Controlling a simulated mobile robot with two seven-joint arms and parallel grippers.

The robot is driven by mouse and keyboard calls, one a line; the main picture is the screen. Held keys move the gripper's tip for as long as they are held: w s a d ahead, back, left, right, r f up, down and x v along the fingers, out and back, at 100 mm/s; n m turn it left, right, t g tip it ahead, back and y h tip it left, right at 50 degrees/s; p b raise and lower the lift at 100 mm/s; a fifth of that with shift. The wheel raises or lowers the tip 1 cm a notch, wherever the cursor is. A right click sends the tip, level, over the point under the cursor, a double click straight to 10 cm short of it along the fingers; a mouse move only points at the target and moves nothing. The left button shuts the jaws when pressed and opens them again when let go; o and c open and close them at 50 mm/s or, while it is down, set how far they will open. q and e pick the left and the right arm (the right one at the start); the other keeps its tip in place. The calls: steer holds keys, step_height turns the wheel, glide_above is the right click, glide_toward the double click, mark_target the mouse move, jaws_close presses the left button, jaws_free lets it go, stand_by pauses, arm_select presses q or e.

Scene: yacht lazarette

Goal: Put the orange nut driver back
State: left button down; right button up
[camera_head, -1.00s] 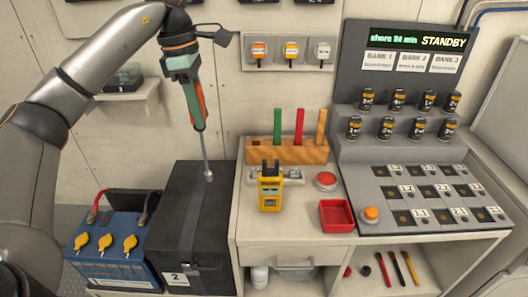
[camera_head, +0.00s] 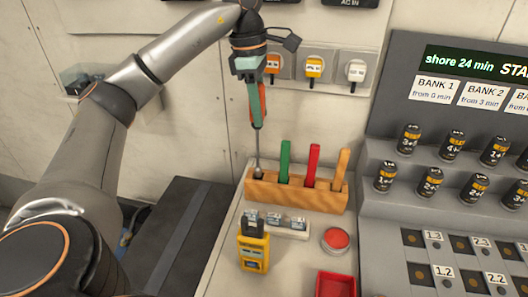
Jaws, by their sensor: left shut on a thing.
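My left gripper (camera_head: 256,92) is shut on the orange nut driver (camera_head: 263,104) and holds it upright, shaft pointing down. Part of its handle is hidden by the gripper. The shaft's lower end shows at the top of the left end of the wooden rack (camera_head: 295,196). I cannot tell whether the tip is in a hole or just above or behind it. A green handle (camera_head: 284,160), a red handle (camera_head: 312,164) and an orange handle (camera_head: 342,168) stand upright in the rack, to the right of the driver. My right gripper is not in view.
A yellow meter (camera_head: 254,253), a red button (camera_head: 336,239) and a red tray (camera_head: 336,285) are in front of the rack. Wall plugs (camera_head: 314,67) are behind. A panel with batteries (camera_head: 430,180) is right. A dark case (camera_head: 175,232) is left.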

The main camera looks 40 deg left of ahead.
arm_select(q)
step_height(320, 180, down, 3)
steer(key=shift+s+r, duration=0.15)
steer(key=shift+f, duration=2.05)
steer(key=c, duration=1)
jaws_free()
steer(key=shift+f, duration=0.2)
steer(key=shift+c, duration=0.2)
steer(key=o, duration=0.4)
steer(key=shift+o, duration=0.2)
steer(key=shift+r, duration=0.1)
steer(key=r, duration=0.3)
steer(key=r+p, duration=0.1)
steer(key=r, duration=0.3)
steer(key=a+r+p, duration=0.1)
steer(key=r, duration=0.3)
steer(key=shift+s+a+r, duration=0.1)
steer(key=shift+s+r, duration=0.1)
steer(key=shift+s, duration=0.05)
steer(key=shift+a+r, duration=0.1)
steer(key=shift+r, duration=0.3)
